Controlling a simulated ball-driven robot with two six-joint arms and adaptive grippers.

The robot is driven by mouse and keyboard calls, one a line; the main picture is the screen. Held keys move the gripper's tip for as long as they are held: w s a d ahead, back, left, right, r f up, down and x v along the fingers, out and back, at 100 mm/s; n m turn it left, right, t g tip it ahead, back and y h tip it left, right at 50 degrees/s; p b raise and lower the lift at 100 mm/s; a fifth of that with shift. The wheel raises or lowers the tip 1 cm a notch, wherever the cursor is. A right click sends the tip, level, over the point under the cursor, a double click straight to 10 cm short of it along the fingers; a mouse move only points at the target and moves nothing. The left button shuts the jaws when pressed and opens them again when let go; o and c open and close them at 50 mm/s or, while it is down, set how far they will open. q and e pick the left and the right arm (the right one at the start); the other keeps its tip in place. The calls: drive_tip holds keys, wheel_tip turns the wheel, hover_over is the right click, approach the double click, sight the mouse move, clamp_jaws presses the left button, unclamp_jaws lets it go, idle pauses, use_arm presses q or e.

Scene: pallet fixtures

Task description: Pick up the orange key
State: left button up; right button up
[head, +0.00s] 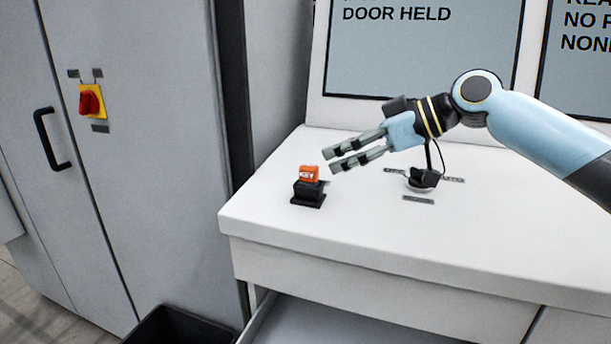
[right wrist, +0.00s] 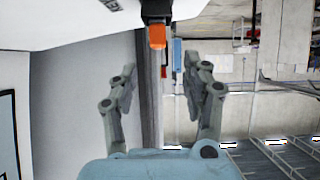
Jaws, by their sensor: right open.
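The orange key (head: 308,173) sits upright in a small black holder (head: 308,194) near the left end of the white console top. It also shows in the right wrist view as an orange block (right wrist: 157,36), ahead of the fingers and roughly midway between them. My right gripper (head: 332,161) comes in from the right, just beside the key in the head view. Its two fingers are apart and empty, also in the right wrist view (right wrist: 160,75). I cannot tell the exact gap to the key. My left gripper does not show.
A black knob (head: 424,178) with small labels stands on the console top (head: 350,240) under my right arm. Screens (head: 420,50) rise behind. A grey cabinet (head: 140,150) with a red switch (head: 91,101) stands left. A dark bin (head: 180,328) is below. The console's front is clear.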

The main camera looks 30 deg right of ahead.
sight(312, 165)
drive_tip(key=shift+x, duration=1.1)
drive_tip(key=shift+p+x, duration=0.65)
drive_tip(key=shift+x, duration=0.2)
drive_tip(key=p+x, duration=0.1)
drive_tip(key=x, duration=0.2)
drive_tip(key=shift+w+f, duration=0.15)
drive_tip(key=shift+w, duration=0.15)
drive_tip(key=shift+a+f, duration=0.1)
drive_tip(key=shift+a, duration=0.05)
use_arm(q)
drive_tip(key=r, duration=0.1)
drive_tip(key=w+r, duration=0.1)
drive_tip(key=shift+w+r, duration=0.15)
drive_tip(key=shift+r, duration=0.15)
use_arm(e)
clamp_jaws()
